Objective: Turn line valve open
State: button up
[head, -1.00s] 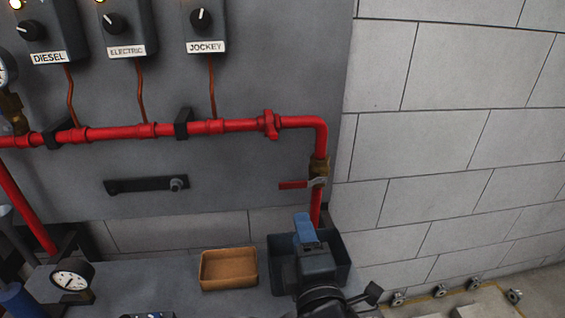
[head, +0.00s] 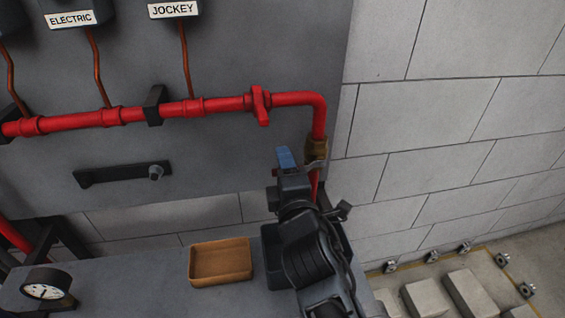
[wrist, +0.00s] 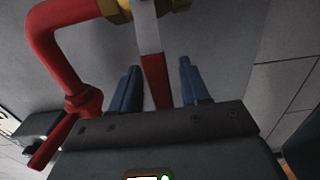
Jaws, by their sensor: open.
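The line valve has a brass body (head: 316,150) on the red pipe at the right end of the panel. Its lever (wrist: 155,80) has a pale metal strip and a red grip. In the wrist view the red grip lies between my two blue fingers, with a gap visible on each side. In the head view my gripper (head: 287,158) hides most of the lever, and only a bit of red shows left of the fingers. My gripper is open in front of the valve, and its fingers (wrist: 159,67) do not appear closed on the lever.
A red fitting with a wing-like handle (head: 260,105) sits on the horizontal pipe, left of the valve. A tan tray (head: 220,262) and a dark bin (head: 273,262) stand on the bench below. A black bracket (head: 122,174) is on the panel. A block wall stands at right.

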jog(key=shift+w+a, duration=0.1)
jog(key=shift+w, duration=0.25)
jog(key=shift+c, duration=0.4)
grip_shut()
